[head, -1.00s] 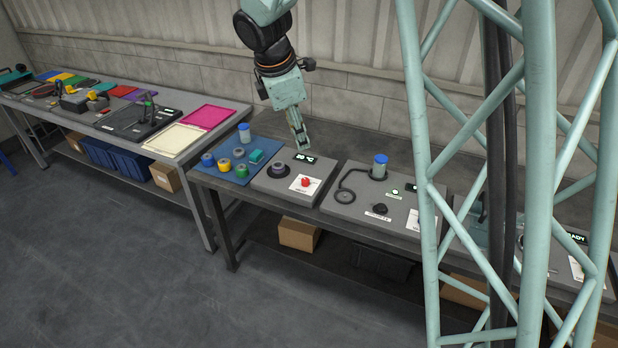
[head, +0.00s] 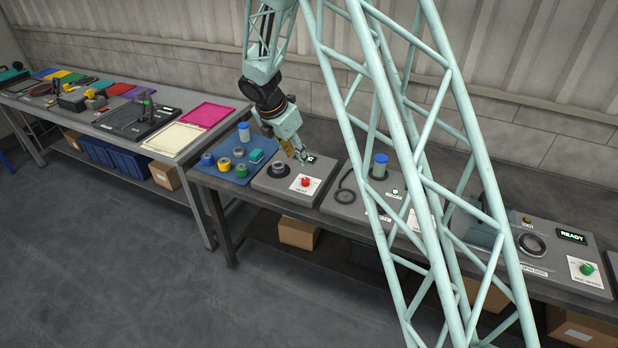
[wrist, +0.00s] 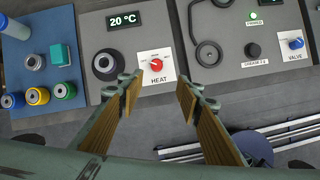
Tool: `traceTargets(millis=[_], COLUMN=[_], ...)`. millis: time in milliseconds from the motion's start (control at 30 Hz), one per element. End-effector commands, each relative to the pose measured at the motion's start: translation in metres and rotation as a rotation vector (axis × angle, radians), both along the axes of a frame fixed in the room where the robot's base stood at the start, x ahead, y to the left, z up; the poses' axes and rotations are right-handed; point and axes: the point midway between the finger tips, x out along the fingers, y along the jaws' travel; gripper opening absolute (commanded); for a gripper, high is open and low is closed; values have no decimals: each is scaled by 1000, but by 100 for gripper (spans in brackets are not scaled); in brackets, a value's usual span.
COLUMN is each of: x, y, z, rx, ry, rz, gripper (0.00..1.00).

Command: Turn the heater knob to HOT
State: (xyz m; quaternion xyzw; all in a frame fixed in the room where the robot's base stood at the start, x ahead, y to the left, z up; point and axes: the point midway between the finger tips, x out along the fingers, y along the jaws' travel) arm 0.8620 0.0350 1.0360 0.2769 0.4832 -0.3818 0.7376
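The heater knob (wrist: 156,65) is red and sits on a white plate (wrist: 150,78) marked HEAT; its position labels are too small to read. It also shows in the head view (head: 306,181) on the grey heater chassis (head: 268,188). The heater display (wrist: 124,21) reads 20 °C. My gripper (wrist: 160,92) is open and empty, its two fingers apart in the wrist view with the knob seen beyond and between their tips. In the head view my gripper (head: 303,156) is over the back of the heater chassis, near its display.
A dark round part (wrist: 106,64) stands left of the knob. A blue mat (head: 226,172) with several rolls and a jar lies further left. On the right is another chassis with a hose, a black knob (wrist: 254,49) and a blue valve knob (wrist: 296,43). My lattice column hides part of the bench.

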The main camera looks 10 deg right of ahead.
Motion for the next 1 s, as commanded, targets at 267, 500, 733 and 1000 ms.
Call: traceTargets(millis=[267,500,733,1000], x=[13,14,14,17], y=[7,8,8,5], z=[-28,-31,-31,-41], rx=[-24,-26,-26,-26], ry=[27,30,30,31], rz=[85,94,94,93], gripper=[32,32,32,32])
